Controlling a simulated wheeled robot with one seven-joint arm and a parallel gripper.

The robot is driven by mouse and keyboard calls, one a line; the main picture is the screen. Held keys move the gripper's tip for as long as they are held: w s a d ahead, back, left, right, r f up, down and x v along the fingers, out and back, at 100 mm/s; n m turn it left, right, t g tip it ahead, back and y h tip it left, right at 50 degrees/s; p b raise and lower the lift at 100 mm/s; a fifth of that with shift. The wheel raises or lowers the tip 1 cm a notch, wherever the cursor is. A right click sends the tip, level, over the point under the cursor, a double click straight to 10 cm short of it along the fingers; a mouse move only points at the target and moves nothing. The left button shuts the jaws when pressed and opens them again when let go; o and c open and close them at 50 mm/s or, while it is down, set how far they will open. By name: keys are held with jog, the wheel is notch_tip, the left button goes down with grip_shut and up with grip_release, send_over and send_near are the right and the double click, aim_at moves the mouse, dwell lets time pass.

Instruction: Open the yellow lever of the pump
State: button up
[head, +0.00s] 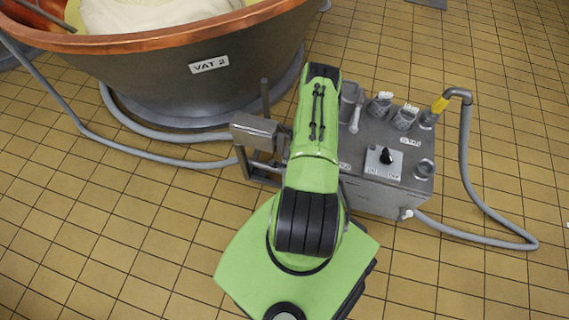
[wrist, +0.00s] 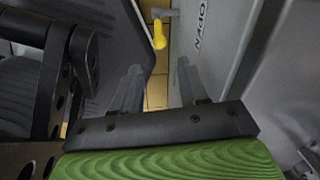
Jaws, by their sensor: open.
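The yellow lever (wrist: 159,34) shows at the top middle of the wrist view. It sticks out from a pale grey fitting beside the grey pump wall (wrist: 225,65), which carries the lettering "OPEN". My gripper (wrist: 158,82) is open and empty, its two grey fingers spread apart. The lever lies beyond the fingertips, roughly in line with the gap, and looks apart from both fingers. In the head view the grey pump (head: 385,190) stands right of my green arm, which hides my gripper; I cannot make out the lever there.
A copper-rimmed vat (head: 150,75) labelled VAT 2 stands at the upper left. A metal frame (head: 255,140) stands close left of my arm. Tiled floor (head: 110,240) is clear at lower left.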

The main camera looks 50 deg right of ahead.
jog(key=f+b, duration=0.2)
jog(key=f, duration=0.3)
jog(key=f+b, duration=0.3)
jog(key=f, duration=0.2)
jog(key=d+f+b, duration=0.1)
jog(key=f+b, duration=0.1)
jog(key=f, duration=0.3)
jog(key=shift+w+d+f, duration=0.1)
jog(key=shift+w+f, duration=0.1)
jog(key=shift+f, duration=0.2)
grip_shut()
